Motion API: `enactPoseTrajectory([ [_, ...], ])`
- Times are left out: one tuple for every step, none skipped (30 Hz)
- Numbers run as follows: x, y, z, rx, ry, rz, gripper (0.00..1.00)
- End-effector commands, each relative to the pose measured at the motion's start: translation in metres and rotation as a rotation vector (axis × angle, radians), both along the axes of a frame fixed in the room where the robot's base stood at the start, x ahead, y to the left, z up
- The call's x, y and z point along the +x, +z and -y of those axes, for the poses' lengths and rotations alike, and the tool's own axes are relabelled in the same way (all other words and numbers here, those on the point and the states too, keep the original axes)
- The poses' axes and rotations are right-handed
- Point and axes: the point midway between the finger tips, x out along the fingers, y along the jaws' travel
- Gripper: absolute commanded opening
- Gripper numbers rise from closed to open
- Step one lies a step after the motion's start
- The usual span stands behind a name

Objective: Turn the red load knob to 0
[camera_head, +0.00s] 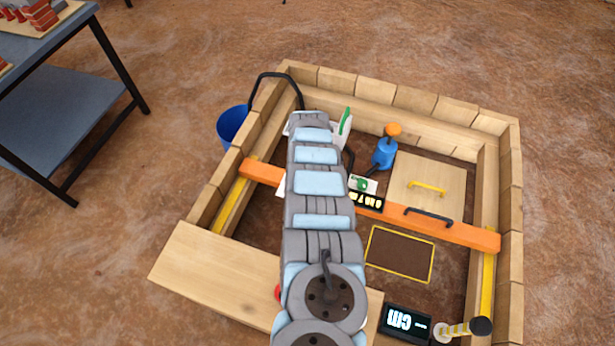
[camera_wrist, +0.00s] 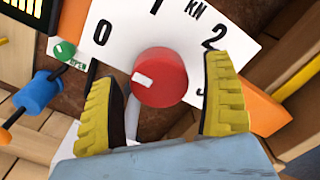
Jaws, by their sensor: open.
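The red load knob (camera_wrist: 172,75) sits on a white dial plate (camera_wrist: 135,38) in the wrist view. The plate carries the numbers 0, 1, 2, 3 and the letters kN. The knob's white mark (camera_wrist: 142,78) lies at its left side and points left in the picture, while the 0 is up and to the left of the knob. My gripper (camera_wrist: 160,72) is open, its yellow fingers on the left and right of the knob with visible gaps.
An orange beam (camera_head: 460,233) crosses the timber-walled pit, with a small display (camera_head: 366,201) by it. A blue-bodied tool (camera_head: 384,153) with an orange top stands behind the beam. A wooden plank (camera_head: 200,268) lies in front; a cm readout (camera_head: 404,322) is at front right.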

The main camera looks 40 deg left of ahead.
Motion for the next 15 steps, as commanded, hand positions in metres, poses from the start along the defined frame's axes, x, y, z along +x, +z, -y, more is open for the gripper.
enactPoseTrajectory([
  [0.001, 0.003, 0.000, 0.000, -0.001, 0.000, 0.82],
  [0.001, 0.004, 0.000, 0.000, -0.001, 0.000, 0.82],
  [0.000, 0.007, 0.000, 0.000, -0.001, -0.001, 0.82],
  [0.001, 0.009, 0.000, 0.000, -0.001, -0.001, 0.82],
  [0.001, 0.011, 0.000, 0.001, -0.001, -0.002, 0.82],
  [0.001, 0.016, 0.000, 0.000, -0.001, -0.001, 0.82],
  [0.001, 0.019, 0.000, 0.001, 0.000, 0.000, 0.82],
  [0.002, 0.022, 0.000, 0.000, 0.000, 0.002, 0.82],
  [0.003, 0.026, 0.001, 0.000, 0.000, 0.003, 0.82],
  [0.003, 0.029, 0.002, -0.001, -0.001, 0.003, 0.82],
  [0.002, 0.031, 0.002, -0.003, -0.001, 0.002, 0.82],
  [0.001, 0.036, 0.001, 0.000, 0.000, 0.001, 0.82],
  [0.001, 0.039, 0.001, 0.000, 0.000, 0.001, 0.82],
  [0.002, 0.043, 0.001, -0.001, -0.001, 0.002, 0.82],
  [0.002, 0.048, 0.001, -0.001, -0.002, 0.002, 0.82],
])
